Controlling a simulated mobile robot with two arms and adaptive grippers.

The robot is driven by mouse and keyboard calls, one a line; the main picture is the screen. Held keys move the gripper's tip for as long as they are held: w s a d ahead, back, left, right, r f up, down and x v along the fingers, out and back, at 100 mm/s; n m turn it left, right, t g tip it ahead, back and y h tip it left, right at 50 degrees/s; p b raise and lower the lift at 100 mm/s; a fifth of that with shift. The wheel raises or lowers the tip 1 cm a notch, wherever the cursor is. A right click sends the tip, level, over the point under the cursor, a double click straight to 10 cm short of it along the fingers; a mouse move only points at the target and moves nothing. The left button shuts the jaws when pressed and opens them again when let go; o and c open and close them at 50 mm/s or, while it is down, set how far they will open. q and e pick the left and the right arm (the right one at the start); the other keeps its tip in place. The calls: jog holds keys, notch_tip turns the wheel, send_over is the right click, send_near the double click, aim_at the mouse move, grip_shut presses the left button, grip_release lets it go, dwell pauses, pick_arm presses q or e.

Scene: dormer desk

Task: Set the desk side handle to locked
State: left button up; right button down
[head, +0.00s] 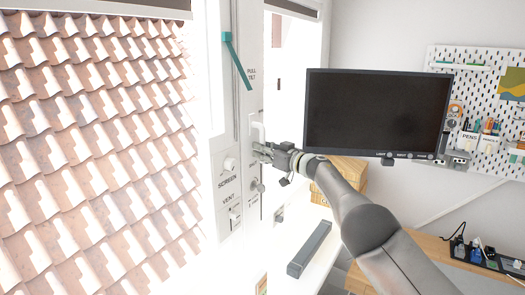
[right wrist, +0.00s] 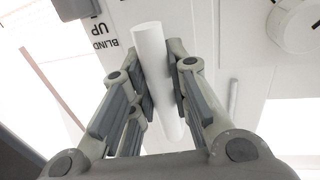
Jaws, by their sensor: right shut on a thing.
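A white handle (head: 256,128) is on the white window frame, left of the monitor. My right gripper (head: 262,152) is at this handle, its arm reaching in from the lower right. In the right wrist view, the white bar of the handle (right wrist: 151,65) runs between the two fingers (right wrist: 160,85), and the gripper is shut on it. The fingers hide part of the bar. I cannot read the handle's lock marking. My left gripper is in neither view.
A teal lever (head: 237,62) hangs higher on the frame. Knobs (head: 229,164) and a vent switch (head: 235,219) sit below. The monitor (head: 377,112) stands close behind my right arm. A grey bar (head: 309,249) lies on the white surface below.

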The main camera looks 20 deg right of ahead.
aim_at(254, 119)
jog(key=shift+f, duration=0.1)
dwell(0.4)
jog(key=c, duration=1.3)
grip_release()
jog(key=shift+a, duration=0.1)
jog(key=shift+c, duration=0.2)
notch_tip(254, 119, up, 10)
jog(key=shift+r, duration=0.1)
